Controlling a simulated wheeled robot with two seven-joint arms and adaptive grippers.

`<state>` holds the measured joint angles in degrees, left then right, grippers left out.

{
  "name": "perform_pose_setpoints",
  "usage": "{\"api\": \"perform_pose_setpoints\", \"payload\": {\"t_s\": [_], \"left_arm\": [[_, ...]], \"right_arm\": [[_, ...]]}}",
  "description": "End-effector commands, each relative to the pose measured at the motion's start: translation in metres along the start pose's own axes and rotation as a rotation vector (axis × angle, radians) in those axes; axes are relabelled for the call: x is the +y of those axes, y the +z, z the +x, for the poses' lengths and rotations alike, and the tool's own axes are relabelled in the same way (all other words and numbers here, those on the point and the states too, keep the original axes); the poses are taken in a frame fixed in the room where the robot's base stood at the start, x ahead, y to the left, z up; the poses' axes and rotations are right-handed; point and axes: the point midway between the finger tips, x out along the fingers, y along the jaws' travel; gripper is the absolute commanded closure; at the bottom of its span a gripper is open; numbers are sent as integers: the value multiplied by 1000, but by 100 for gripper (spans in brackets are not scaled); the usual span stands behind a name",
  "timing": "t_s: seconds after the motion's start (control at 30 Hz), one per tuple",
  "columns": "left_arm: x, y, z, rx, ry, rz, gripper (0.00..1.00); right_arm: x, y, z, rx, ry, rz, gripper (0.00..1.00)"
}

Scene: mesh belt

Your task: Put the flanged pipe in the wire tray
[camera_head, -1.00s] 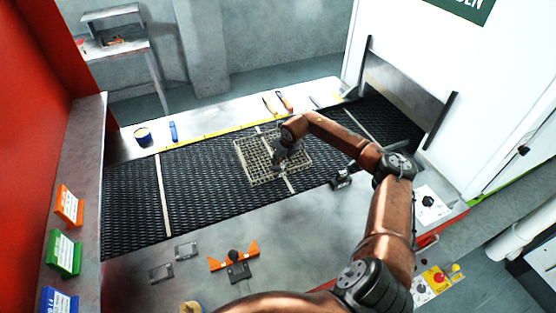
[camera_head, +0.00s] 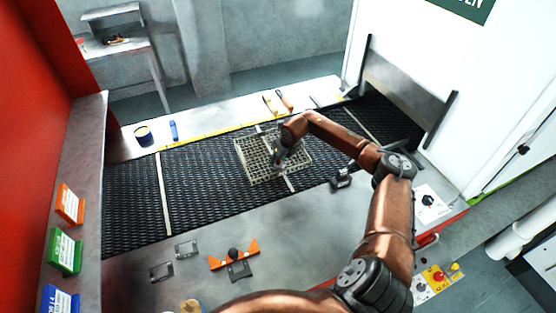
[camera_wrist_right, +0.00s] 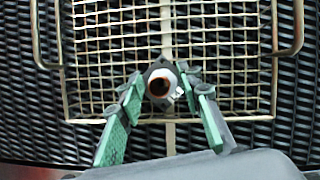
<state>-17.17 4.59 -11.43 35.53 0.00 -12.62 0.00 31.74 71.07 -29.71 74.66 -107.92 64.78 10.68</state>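The wire tray (camera_head: 244,164) is a pale wire-mesh tray lying on the black mesh belt. In the right wrist view its grid (camera_wrist_right: 85,60) fills the middle, with a loop handle at each side. My right gripper (camera_head: 279,164) points down over the tray. The flanged pipe (camera_wrist_right: 161,82) is seen end-on in the right wrist view, with a pale rim, a reddish-brown bore and a dark flange. It is between the green-padded fingertips of my right gripper (camera_wrist_right: 159,82), which look closed against it. Whether its lower end touches the mesh is hidden. My left gripper is out of view.
The black mesh belt (camera_head: 205,190) has bare room left of the tray. A dark metal part (camera_head: 341,179) is at the belt's near edge. An orange fixture (camera_head: 234,256) and grey brackets (camera_head: 186,249) lie on the near ledge.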

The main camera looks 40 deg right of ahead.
Motion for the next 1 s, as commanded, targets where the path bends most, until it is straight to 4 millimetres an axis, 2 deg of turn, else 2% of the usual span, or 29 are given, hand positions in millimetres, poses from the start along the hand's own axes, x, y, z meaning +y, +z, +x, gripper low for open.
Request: {"api": "perform_pose_setpoints", "payload": {"t_s": [0.17, 0.4, 0.6, 0.77, 1.0], "left_arm": [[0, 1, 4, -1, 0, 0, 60], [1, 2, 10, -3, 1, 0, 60], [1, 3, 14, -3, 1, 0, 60], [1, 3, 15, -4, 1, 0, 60], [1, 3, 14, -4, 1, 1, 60]], "right_arm": [[-2, 1, -26, -4, -4, -3, 67], [-1, 0, -77, -2, -4, -2, 67], [-1, 0, -107, -1, -2, -1, 67], [0, 0, -118, -1, 0, -1, 67], [0, 0, -119, -1, 1, 0, 67]]}}
